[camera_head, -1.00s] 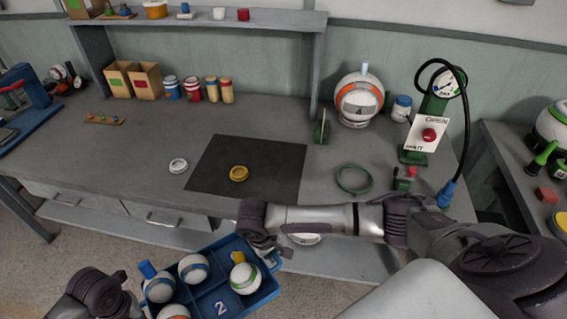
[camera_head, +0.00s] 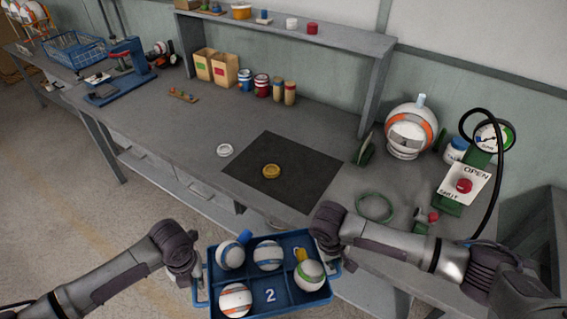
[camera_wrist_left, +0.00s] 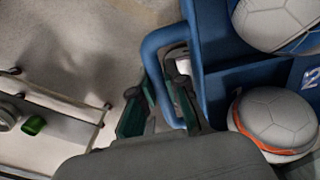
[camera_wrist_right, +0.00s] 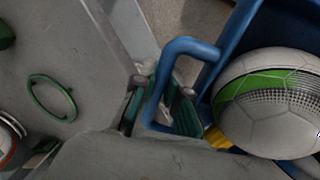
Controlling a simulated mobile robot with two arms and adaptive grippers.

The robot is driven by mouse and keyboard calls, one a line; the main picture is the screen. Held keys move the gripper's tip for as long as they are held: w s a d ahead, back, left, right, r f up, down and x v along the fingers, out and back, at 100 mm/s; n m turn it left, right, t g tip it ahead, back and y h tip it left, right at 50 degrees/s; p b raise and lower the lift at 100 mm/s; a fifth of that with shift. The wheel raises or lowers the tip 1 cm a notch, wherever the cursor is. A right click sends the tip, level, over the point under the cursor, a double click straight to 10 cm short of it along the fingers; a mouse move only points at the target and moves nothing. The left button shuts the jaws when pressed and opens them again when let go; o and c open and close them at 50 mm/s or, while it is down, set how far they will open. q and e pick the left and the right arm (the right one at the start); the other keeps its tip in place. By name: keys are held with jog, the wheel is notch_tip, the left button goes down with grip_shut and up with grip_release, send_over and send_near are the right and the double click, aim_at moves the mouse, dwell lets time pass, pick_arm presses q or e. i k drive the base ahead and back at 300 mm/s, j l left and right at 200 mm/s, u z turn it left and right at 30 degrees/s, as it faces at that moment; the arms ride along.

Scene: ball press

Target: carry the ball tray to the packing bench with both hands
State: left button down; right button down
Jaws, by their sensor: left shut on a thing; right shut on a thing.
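The blue ball tray (camera_head: 287,298) is at the bottom middle of the head view, in front of the grey bench. Balls with blue, orange and green bands sit in its compartments; the front middle one shows a "2" and no ball. My left gripper (camera_head: 194,275) is shut on the tray's left handle, which shows in the left wrist view (camera_wrist_left: 152,52). My right gripper (camera_head: 330,250) is shut on the right handle, seen in the right wrist view (camera_wrist_right: 162,75). The tray looks about level. Which surface is the packing bench, I cannot tell.
A blue press (camera_head: 125,60) and wire basket (camera_head: 75,50) are farther left. Floor at left (camera_head: 60,200) is clear.

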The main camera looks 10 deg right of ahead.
aim_at(295, 202)
jog(key=i+l, duration=0.3)
jog(key=i, duration=0.15)
jog(key=i+l, duration=0.35)
jog(key=i, duration=0.1)
